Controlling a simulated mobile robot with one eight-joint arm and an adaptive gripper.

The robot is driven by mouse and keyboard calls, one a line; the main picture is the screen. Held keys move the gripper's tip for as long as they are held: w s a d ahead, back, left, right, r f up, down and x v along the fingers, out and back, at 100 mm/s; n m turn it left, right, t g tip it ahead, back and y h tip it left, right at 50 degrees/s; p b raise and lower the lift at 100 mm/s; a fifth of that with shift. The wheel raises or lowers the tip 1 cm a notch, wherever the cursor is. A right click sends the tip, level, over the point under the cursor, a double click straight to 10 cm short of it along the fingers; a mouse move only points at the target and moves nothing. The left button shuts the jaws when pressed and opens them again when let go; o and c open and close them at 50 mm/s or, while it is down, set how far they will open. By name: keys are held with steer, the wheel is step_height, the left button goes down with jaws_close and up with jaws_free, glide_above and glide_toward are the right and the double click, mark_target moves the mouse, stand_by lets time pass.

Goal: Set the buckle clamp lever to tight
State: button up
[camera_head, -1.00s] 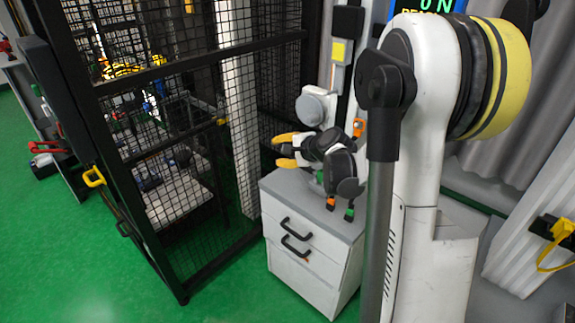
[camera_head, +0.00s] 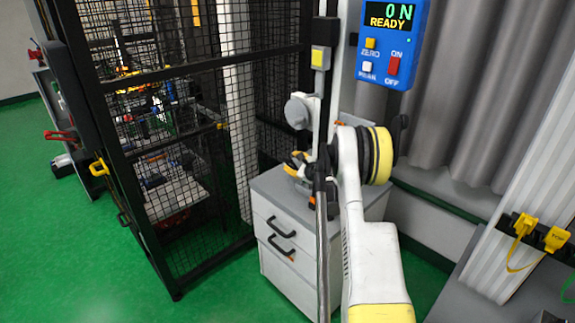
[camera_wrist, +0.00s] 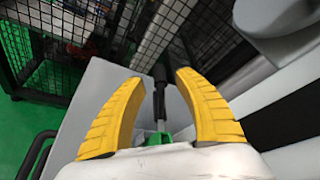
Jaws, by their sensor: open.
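My gripper (camera_wrist: 158,76) is open, its two yellow fingers spread over the grey top of the drawer cabinet. In the head view my gripper (camera_head: 294,164) is partly hidden behind my arm. In the wrist view a slim black lever (camera_wrist: 160,95) with a green part (camera_wrist: 158,138) at its near end shows between the fingers. It looks like the buckle clamp lever, but I cannot tell surely. No finger clearly touches it. A small orange-tipped part (camera_head: 312,203) sits on the cabinet in the head view, mostly hidden by my arm.
The white drawer cabinet (camera_head: 283,270) has black handles. A black mesh cage (camera_head: 160,130) stands to its left. A blue display (camera_head: 392,40) reads "0 N READY". Green floor at left is free.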

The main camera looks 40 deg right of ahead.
steer(key=shift+b+x, duration=0.45)
steer(key=shift+x, duration=1.35)
steer(key=shift+a, duration=0.1)
jaws_close()
